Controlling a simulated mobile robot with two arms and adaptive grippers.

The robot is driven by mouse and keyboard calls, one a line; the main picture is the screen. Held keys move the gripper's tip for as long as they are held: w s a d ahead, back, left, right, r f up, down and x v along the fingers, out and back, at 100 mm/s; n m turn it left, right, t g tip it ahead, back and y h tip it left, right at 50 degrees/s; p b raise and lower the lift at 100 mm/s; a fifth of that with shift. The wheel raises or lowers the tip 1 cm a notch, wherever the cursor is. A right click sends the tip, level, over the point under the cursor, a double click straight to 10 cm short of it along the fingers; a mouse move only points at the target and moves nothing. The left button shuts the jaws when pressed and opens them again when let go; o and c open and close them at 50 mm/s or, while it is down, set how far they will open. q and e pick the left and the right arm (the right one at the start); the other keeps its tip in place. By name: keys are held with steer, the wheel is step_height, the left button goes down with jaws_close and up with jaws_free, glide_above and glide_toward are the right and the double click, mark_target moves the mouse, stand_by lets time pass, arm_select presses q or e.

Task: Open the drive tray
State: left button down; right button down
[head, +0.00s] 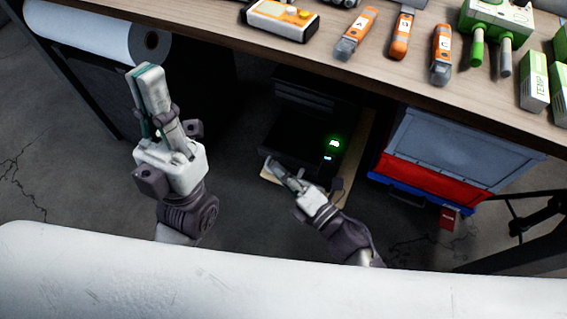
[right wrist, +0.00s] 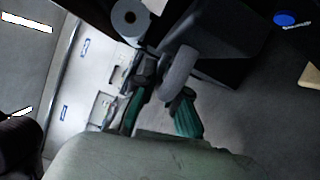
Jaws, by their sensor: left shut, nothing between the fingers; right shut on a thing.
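In the right wrist view, the fingers (right wrist: 160,108) are shut on a grey rounded piece (right wrist: 180,70). I cannot tell for sure whether this belongs to the drive tray. The dark surfaces hide how far the tray is out. My left gripper (head: 149,75) is shut and empty, raised to the left, apart from the unit.
A wooden table (head: 350,65) overhangs the unit, with orange-and-grey tools and green-and-white items on it. A white paper roll (head: 100,35) is at left. A blue-grey crate with a red band (head: 440,150) stands at right. Cracked concrete floor (head: 90,190) is clear at left.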

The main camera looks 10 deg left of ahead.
steer(key=c, duration=1.2)
jaws_free()
steer(key=shift+d, duration=0.1)
steer(key=v, duration=1.1)
steer(key=shift+s+d, duration=0.3)
steer(key=shift+s, duration=0.05)
steer(key=shift+f, duration=0.1)
